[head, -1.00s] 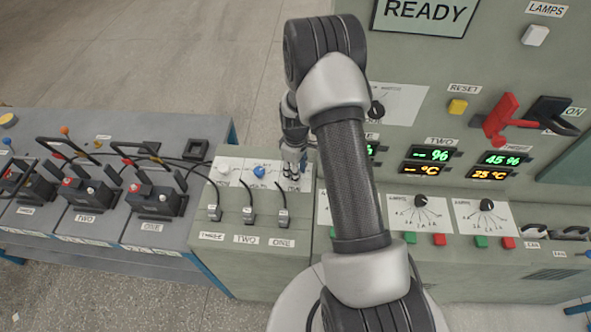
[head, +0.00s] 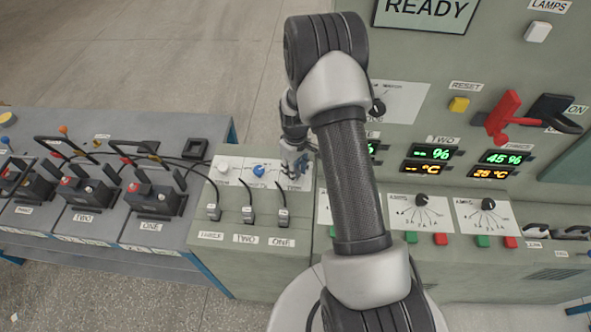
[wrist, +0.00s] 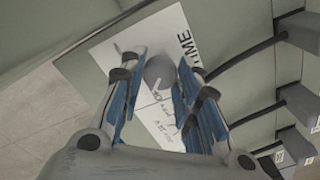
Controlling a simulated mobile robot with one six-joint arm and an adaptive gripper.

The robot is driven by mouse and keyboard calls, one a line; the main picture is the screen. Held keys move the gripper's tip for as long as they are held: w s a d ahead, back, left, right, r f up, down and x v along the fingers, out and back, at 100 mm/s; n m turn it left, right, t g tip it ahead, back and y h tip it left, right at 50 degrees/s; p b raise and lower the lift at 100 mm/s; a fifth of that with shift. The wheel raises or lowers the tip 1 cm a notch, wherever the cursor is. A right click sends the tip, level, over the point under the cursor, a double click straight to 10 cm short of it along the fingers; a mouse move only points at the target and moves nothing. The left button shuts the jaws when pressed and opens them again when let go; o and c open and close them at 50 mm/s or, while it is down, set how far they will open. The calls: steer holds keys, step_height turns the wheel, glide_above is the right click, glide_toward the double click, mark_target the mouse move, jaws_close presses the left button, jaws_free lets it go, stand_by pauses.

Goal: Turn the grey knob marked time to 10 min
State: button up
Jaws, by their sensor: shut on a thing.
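The grey time knob (wrist: 160,71) sits on a white label plate (wrist: 113,48) marked TIME in the wrist view. My gripper (wrist: 161,62) has its blue-padded fingers on either side of the knob and is shut on it. The plate's scale is partly covered by the fingers, with a few marks showing below the knob. I cannot make out where the knob points. In the head view my gripper (head: 296,166) is at the right end of the low panel's row of dials, and it hides the knob there.
A blue knob (head: 259,170) and a white knob (head: 223,167) are left of my gripper. The upright cabinet (head: 420,105) rises close on the right. Battery units (head: 153,202) stand on the bench at left.

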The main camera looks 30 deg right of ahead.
steer(key=m+b, duration=0.1)
steer(key=m, duration=0.5)
steer(key=shift+m, duration=0.4)
stand_by(0.3)
steer(key=o, duration=1.1)
step_height(320, 180, up, 12)
stand_by(0.3)
